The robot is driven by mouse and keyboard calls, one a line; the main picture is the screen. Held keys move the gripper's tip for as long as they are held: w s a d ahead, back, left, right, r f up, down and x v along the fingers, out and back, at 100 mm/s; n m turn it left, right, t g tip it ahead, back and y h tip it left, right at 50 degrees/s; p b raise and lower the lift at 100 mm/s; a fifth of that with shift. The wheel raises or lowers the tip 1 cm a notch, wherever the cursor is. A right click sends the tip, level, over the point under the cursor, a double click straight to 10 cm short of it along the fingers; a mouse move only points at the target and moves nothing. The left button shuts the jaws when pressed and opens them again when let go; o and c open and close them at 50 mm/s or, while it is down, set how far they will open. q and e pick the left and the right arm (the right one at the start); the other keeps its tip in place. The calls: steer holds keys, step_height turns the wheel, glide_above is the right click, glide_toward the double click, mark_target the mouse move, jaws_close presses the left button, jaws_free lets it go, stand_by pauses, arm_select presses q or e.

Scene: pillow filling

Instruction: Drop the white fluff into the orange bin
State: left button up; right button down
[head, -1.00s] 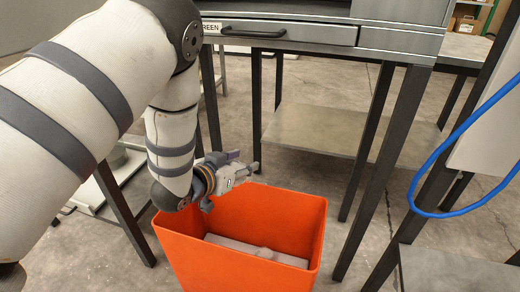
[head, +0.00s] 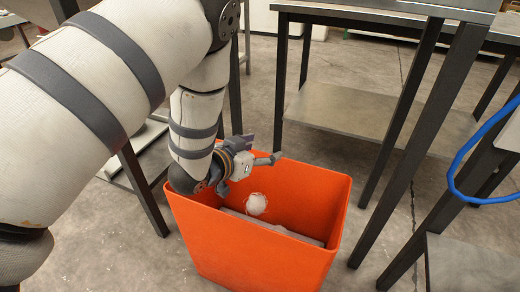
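The orange bin (head: 255,258) stands on the floor at the bottom centre, its open top facing up. The white fluff (head: 257,204) is a small pale ball within the bin's opening, just below and right of my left gripper. I cannot tell whether it rests on something or is in the air. My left gripper (head: 251,174) is over the bin's back left part, its fingers spread apart and apart from the fluff. My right gripper is not in view.
A grey object (head: 285,232) lies inside the bin. Dark table legs (head: 400,130) and a low shelf (head: 350,112) stand behind and right of the bin. A blue cable (head: 462,165) hangs at the right. Concrete floor shows around the bin.

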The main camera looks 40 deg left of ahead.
arm_select(q)
steer(key=v, duration=0.7)
steer(key=shift+s, duration=0.25)
steer(key=shift+r, duration=0.1)
